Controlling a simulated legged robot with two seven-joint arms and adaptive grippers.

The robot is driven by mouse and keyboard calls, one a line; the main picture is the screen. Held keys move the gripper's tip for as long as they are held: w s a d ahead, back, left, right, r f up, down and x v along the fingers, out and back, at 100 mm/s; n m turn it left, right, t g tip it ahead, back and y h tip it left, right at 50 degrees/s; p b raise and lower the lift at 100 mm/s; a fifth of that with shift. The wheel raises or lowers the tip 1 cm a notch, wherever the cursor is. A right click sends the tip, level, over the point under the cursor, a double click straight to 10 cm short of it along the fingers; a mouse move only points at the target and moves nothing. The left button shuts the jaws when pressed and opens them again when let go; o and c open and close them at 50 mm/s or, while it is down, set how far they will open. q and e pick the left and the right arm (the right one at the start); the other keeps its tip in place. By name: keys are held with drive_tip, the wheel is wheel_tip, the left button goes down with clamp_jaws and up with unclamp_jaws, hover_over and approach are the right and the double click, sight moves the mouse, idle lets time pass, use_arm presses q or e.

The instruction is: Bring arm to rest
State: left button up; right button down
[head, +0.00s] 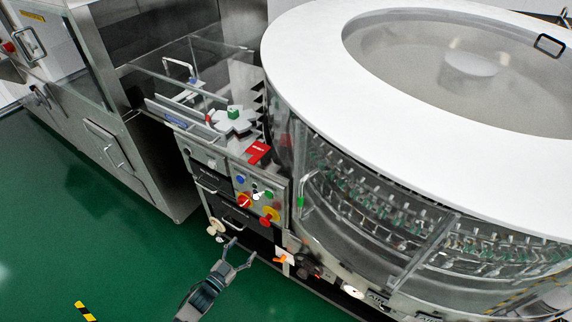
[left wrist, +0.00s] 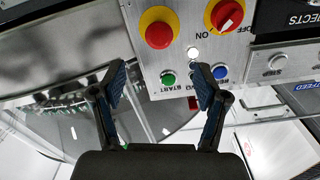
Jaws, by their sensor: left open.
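My left gripper (head: 238,258) is open and empty in the lower middle of the head view, in front of the machine and below its control panel (head: 256,193). In the left wrist view, the two fingers of my left gripper (left wrist: 158,85) are spread apart with nothing between them. Beyond them the panel shows a red emergency button on a yellow ring (left wrist: 159,30), a red rotary switch (left wrist: 226,15), a green button (left wrist: 168,78) and a blue button (left wrist: 220,72). No contact with the panel can be made out. My right gripper is not in view.
The round washer (head: 400,190) with a white rim fills the right side. A steel cabinet (head: 150,165) stands at the left. An orange valve handle (head: 280,259) is close to the right of my left gripper.

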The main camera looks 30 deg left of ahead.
use_arm(q)
drive_tip(key=s+d+f+n+g+y+p, duration=0.1)
drive_tip(key=s+f+g+p, duration=0.15)
drive_tip(key=f, duration=0.25)
drive_tip(key=s+d+f+n+g+p, duration=0.1)
drive_tip(key=s+d+f+g+p, duration=0.15)
drive_tip(key=f, duration=0.25)
drive_tip(key=s+d+f+g+p, duration=0.3)
drive_tip(key=s+d+f+g, duration=0.2)
drive_tip(key=s, duration=0.6)
drive_tip(key=s+d+f+g+p, duration=0.2)
drive_tip(key=s+d+f+g, duration=0.4)
drive_tip(key=s, duration=0.4)
drive_tip(key=shift+s+d+f+m+p, duration=0.4)
drive_tip(key=shift+d+f, duration=0.25)
drive_tip(key=shift+f, duration=0.3)
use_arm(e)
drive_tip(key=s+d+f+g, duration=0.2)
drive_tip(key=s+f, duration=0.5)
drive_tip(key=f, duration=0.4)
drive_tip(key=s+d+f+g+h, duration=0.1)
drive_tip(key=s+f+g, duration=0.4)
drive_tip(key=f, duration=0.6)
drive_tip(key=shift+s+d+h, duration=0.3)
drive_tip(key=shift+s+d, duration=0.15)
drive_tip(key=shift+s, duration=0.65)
use_arm(q)
drive_tip(key=shift+a, duration=0.1)
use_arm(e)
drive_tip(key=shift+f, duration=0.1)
